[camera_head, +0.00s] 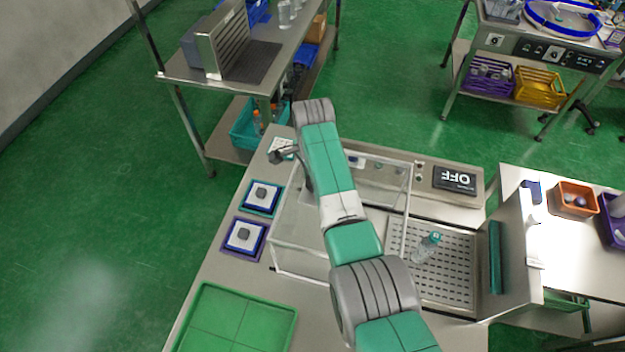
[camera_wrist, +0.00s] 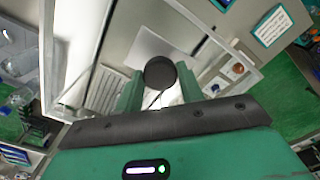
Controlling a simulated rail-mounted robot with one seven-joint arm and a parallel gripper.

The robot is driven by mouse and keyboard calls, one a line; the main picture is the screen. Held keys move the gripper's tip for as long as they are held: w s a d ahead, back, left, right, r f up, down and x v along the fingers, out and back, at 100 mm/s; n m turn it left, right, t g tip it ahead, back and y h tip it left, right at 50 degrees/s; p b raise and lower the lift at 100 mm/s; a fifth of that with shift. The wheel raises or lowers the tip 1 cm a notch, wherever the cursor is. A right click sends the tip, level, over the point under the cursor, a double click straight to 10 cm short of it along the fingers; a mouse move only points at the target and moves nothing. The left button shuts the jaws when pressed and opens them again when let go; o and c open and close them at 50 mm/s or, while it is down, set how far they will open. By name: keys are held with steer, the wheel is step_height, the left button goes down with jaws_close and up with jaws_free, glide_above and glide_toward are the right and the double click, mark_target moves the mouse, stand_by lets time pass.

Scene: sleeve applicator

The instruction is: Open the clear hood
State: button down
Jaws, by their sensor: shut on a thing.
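The clear hood (camera_head: 301,250) is a see-through box with pale edges on the steel bench, left of the perforated tray (camera_head: 450,275) in the head view. My arm crosses in front of it and hides much of it. In the wrist view, the hood's pale frame (camera_wrist: 205,28) spans the picture. My gripper (camera_wrist: 160,84) is shut on a round black knob (camera_wrist: 158,71), with one green finger on each side. In the head view my arm hides the grip, so whether the hood is raised is hard to tell.
A clear bottle with a teal cap (camera_head: 428,246) stands on the perforated tray. A dark panel reading OFF (camera_head: 455,180) is behind it. Two framed pads (camera_head: 244,236) and a green tray (camera_head: 238,322) lie to the left. An upright steel housing (camera_head: 515,265) stands at the right.

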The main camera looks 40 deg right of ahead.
steer(key=c, duration=0.9)
jaws_free()
step_height(320, 180, up, 8)
steer(key=shift+f, duration=0.1)
